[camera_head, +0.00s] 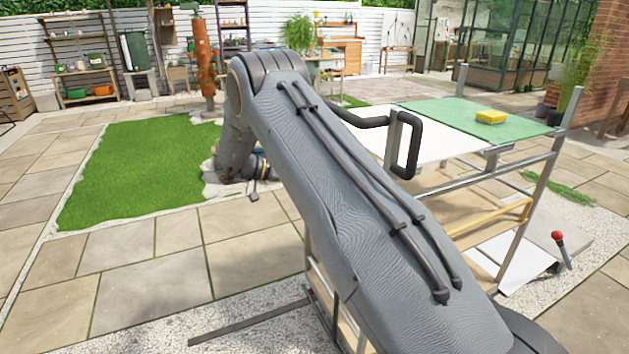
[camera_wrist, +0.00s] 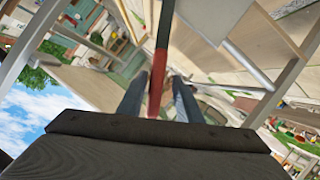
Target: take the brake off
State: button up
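A lever with a red knob (camera_head: 557,236) stands tilted low beside the right end of the cart (camera_head: 530,205) in the head view. In the wrist view my gripper (camera_wrist: 158,97) has its two dark fingers well apart. A red bar (camera_wrist: 158,68) runs between the fingers, or just beyond them; I cannot tell whether it touches either one. I cannot tell whether this bar is part of a brake lever. In the head view my arm crosses the middle and hides the gripper and part of the cart.
The cart has a green top (camera_head: 450,115) with a yellow sponge (camera_head: 491,117), a white panel (camera_head: 425,142) and a black push handle (camera_head: 408,140). A dark flat bar (camera_head: 250,321) lies low at the front. Paving and grass (camera_head: 140,170) are clear on the left.

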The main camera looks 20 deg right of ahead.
jog(key=shift+r, duration=0.1)
jog(key=b+v, duration=0.1)
jog(key=v, duration=0.6)
jog(key=shift+a, duration=0.25)
jog(key=shift+d, duration=0.1)
dwell(0.3)
